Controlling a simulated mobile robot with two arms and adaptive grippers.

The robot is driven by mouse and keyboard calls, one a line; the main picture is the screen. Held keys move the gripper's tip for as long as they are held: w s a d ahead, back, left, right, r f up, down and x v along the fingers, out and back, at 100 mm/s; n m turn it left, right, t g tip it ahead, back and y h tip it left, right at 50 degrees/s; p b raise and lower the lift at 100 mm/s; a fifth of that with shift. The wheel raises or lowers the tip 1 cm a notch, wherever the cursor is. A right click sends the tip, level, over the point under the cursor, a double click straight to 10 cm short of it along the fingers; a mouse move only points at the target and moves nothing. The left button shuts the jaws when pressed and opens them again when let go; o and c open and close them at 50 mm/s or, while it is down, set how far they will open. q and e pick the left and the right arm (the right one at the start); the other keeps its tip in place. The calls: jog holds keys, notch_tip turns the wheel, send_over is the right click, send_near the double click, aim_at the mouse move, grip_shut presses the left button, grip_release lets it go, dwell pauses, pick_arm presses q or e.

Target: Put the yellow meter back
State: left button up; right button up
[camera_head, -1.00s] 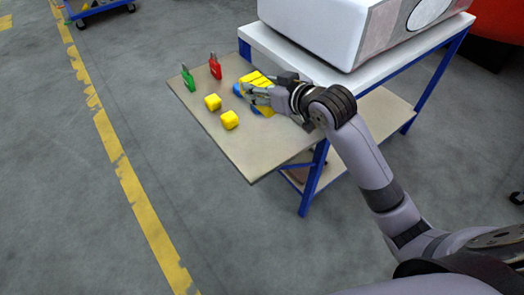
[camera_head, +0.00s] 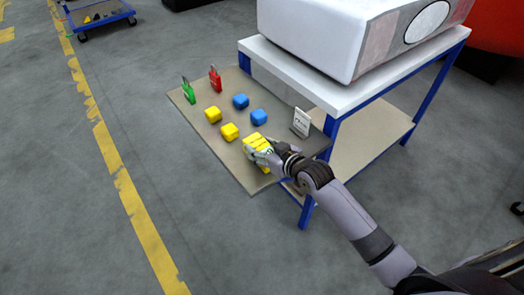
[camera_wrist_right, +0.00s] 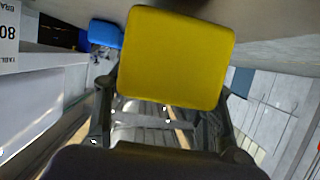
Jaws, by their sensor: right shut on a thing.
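The yellow meter (camera_head: 256,142) is a yellow block held in my right gripper (camera_head: 262,154), over the front right part of the beige board (camera_head: 215,135). In the right wrist view the meter (camera_wrist_right: 176,55) fills the top middle, between the two dark fingers of the gripper (camera_wrist_right: 160,105). My right gripper is shut on it. I cannot tell whether the meter touches the board. My left gripper is not in view.
On the board are two yellow cubes (camera_head: 213,115), two blue cubes (camera_head: 240,101), a green padlock (camera_head: 189,94), a red padlock (camera_head: 215,82) and a small white sign (camera_head: 300,122). A white table (camera_head: 300,75) bearing a large white casing (camera_head: 350,35) adjoins the board.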

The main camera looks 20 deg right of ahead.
jog(key=shift+w+f, duration=0.1)
jog(key=shift+f, duration=0.65)
jog(key=o, duration=1.7)
jog(key=shift+f, duration=0.15)
jog(key=shift+c, duration=0.2)
jog(key=v, duration=1.2)
